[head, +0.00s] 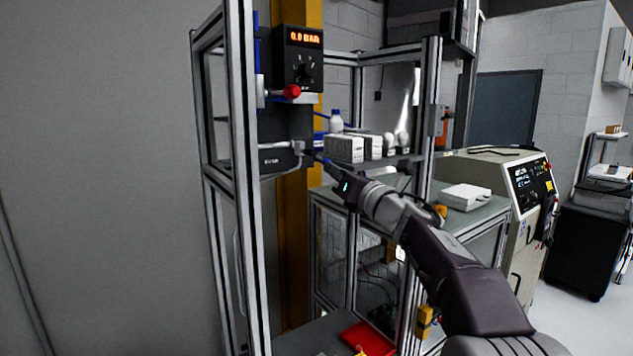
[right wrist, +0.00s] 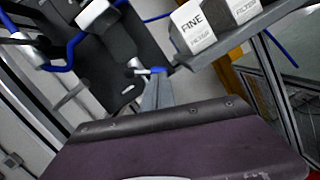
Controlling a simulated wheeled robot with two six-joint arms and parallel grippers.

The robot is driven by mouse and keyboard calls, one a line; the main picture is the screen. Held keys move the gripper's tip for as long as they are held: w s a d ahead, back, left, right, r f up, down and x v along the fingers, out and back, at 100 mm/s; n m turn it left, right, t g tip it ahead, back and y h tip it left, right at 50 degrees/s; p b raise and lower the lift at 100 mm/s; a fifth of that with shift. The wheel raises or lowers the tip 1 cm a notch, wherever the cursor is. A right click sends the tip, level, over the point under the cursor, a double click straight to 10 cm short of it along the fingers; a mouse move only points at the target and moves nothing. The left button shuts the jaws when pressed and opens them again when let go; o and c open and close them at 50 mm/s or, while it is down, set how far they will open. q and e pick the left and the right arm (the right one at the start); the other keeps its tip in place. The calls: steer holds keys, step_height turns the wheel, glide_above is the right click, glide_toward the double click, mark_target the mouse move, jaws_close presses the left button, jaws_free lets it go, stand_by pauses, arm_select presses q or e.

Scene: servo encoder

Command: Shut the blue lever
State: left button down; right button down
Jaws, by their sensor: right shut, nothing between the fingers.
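The blue lever (right wrist: 158,70) shows in the right wrist view as a small blue piece beside a metal fitting (right wrist: 136,68) on a dark panel. My right gripper (right wrist: 155,84) is shut and empty, with its tips right at the lever; I cannot tell whether they touch. In the head view my right gripper (head: 323,161) reaches in from the right to the front of a dark box marked with small text (head: 273,160). The lever is too small there to separate clearly from the fingertips. My left gripper is not in view.
A pressure display (head: 304,38) reads 0.0 BAR, with a red knob (head: 291,91) below it. White filter boxes (head: 344,148) stand on a shelf just right of the gripper. An aluminium frame post (head: 245,200) rises on the left. Blue hoses (right wrist: 72,50) run nearby.

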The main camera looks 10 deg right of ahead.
steer(key=shift+w+d+r+n+y+b, duration=0.15)
steer(key=shift+d+r+n, duration=0.1)
steer(key=shift+n, duration=0.4)
steer(key=shift+d+r+n+y+b, duration=0.1)
steer(key=shift+r+n+y+b, duration=0.1)
steer(key=shift+n, duration=0.5)
steer(key=shift+w+d+r+n+y+b, duration=0.15)
steer(key=shift+d+r+n, duration=0.1)
steer(key=shift+n, duration=0.4)
stand_by(1.3)
